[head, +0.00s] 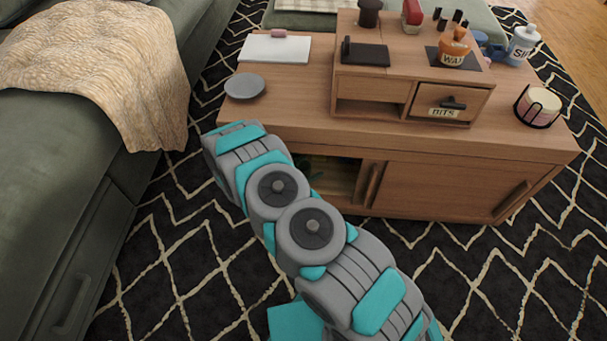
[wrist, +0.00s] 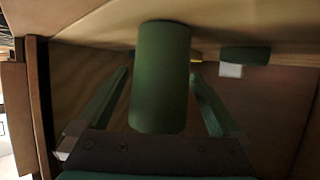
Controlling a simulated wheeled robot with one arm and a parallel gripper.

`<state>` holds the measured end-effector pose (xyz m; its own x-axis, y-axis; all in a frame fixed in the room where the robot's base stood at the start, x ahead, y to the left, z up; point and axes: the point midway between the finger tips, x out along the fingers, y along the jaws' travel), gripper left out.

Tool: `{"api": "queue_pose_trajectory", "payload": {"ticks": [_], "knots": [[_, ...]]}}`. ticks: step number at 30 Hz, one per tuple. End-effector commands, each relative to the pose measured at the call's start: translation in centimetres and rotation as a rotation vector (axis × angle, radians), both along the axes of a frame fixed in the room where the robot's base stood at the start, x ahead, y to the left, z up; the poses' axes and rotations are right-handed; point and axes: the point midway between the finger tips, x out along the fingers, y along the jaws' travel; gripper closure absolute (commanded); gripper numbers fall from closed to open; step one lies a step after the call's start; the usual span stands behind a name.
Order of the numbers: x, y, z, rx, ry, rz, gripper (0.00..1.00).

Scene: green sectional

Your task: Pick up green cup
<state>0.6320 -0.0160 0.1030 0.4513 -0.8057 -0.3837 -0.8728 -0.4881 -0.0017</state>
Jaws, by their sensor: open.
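The green cup (wrist: 160,80) is a plain dark green cylinder in the middle of the wrist view. My gripper (wrist: 158,76) is open, with one finger on each side of the cup. Small gaps seem to show between the fingers and the cup; I cannot tell whether either finger touches it. The cup is inside a wooden compartment. In the head view my arm reaches to the open left part of the low wooden cabinet (head: 470,185); my gripper is hidden there, and the cup cannot be made out clearly.
In the wrist view, a dark green object (wrist: 245,54) with a white block (wrist: 231,70) is beyond the cup, right of it. Wooden walls (wrist: 285,110) close in around my gripper. A grey plate (head: 245,86) and small drawer unit (head: 372,97) stand on the cabinet. A green sofa (head: 60,190) is left.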

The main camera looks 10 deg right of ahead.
Motion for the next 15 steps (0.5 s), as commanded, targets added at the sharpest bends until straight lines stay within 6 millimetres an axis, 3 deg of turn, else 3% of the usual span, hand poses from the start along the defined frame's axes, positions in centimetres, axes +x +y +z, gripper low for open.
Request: {"api": "queue_pose_trajectory", "payload": {"ticks": [8, 15], "knots": [[0.15, -0.38, -0.18, 0.0, 0.001, 0.0, 0.0], [0.13, -0.37, -0.18, 0.0, 0.001, 0.0, 0.25]]}}
